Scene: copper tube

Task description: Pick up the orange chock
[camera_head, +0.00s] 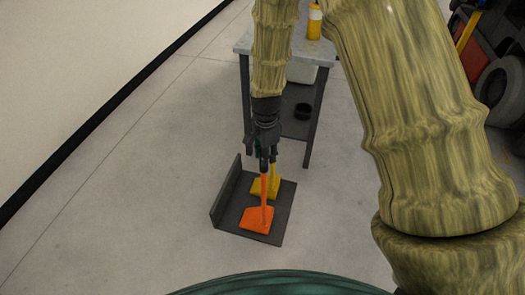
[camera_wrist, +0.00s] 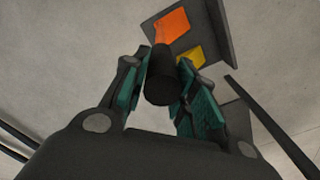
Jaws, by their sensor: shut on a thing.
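The orange chock (camera_head: 257,219) has a flat wedge-shaped base and an upright orange handle, and it stands on a dark tray on the floor in the head view. My gripper (camera_head: 265,163) is above the tray, shut on the top of that handle. In the wrist view my gripper (camera_wrist: 160,92) has its teal-padded fingers on both sides of the dark handle end. The orange base also shows beyond it in the wrist view (camera_wrist: 172,27). I cannot tell whether the base touches the tray.
A yellow chock (camera_head: 266,187) with its own handle sits close behind the orange one. The dark tray (camera_head: 268,237) has a raised wall on its left. A grey table (camera_head: 322,50) stands behind, with a yellow bottle (camera_head: 314,22) on top. Open floor lies left and right.

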